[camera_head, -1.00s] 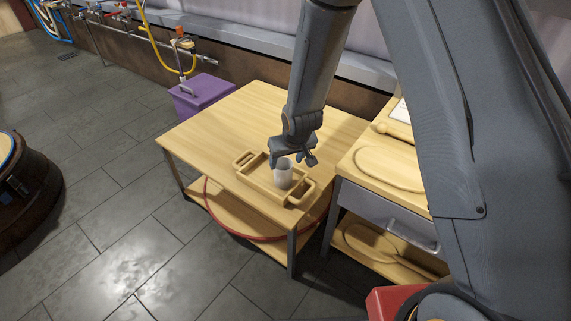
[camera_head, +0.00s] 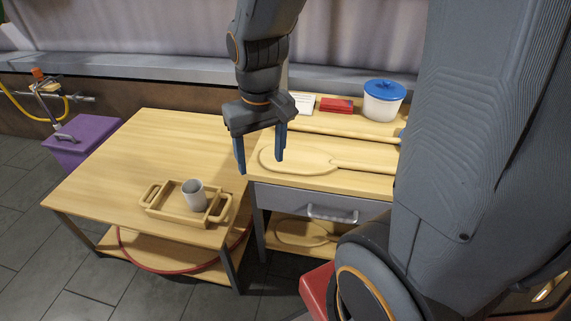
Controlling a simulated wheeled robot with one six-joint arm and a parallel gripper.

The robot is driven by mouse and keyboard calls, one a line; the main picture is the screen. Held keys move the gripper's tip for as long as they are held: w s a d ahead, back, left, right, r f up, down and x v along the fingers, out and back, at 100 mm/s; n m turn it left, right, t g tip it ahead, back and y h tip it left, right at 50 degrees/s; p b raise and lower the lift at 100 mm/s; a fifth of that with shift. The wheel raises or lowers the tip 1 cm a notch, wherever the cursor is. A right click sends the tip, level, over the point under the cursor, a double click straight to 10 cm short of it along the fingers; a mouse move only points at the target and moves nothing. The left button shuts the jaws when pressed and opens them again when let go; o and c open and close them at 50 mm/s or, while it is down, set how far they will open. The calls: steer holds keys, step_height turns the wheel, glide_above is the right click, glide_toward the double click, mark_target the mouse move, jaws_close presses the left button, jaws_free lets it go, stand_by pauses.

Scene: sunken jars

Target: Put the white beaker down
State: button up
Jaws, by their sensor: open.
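The tray is near the front right corner of the low wooden table (camera_head: 130,150). My gripper (camera_head: 261,165) is open and empty, its two blue fingers pointing down. It is up and to the right of the beaker in the picture, apart from it, in front of the counter's left part.
The counter (camera_head: 350,185) with a drawer stands right of the table. It bears a wooden paddle board (camera_head: 298,160), a red block (camera_head: 336,105) and a white tub with a blue lid (camera_head: 384,101). A purple box (camera_head: 82,142) is behind the table's left side.

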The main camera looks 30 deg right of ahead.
steer(key=s+d+r+m+g, duration=0.1)
steer(key=s+d+r, duration=0.1)
steer(key=s, duration=0.6)
steer(key=shift+s+r, duration=0.15)
steer(key=shift+r, duration=0.45)
steer(key=shift+n, duration=0.3)
steer(key=r+p, duration=0.2)
steer(key=p, duration=0.1)
steer(key=r+p, duration=0.1)
steer(key=p, duration=0.2)
steer(key=s+r+p, duration=0.1)
steer(key=r+p, duration=0.1)
steer(key=p, duration=0.2)
steer(key=shift+a+r, duration=0.25)
steer(key=shift+r, duration=0.05)
steer(key=shift+f, duration=0.1)
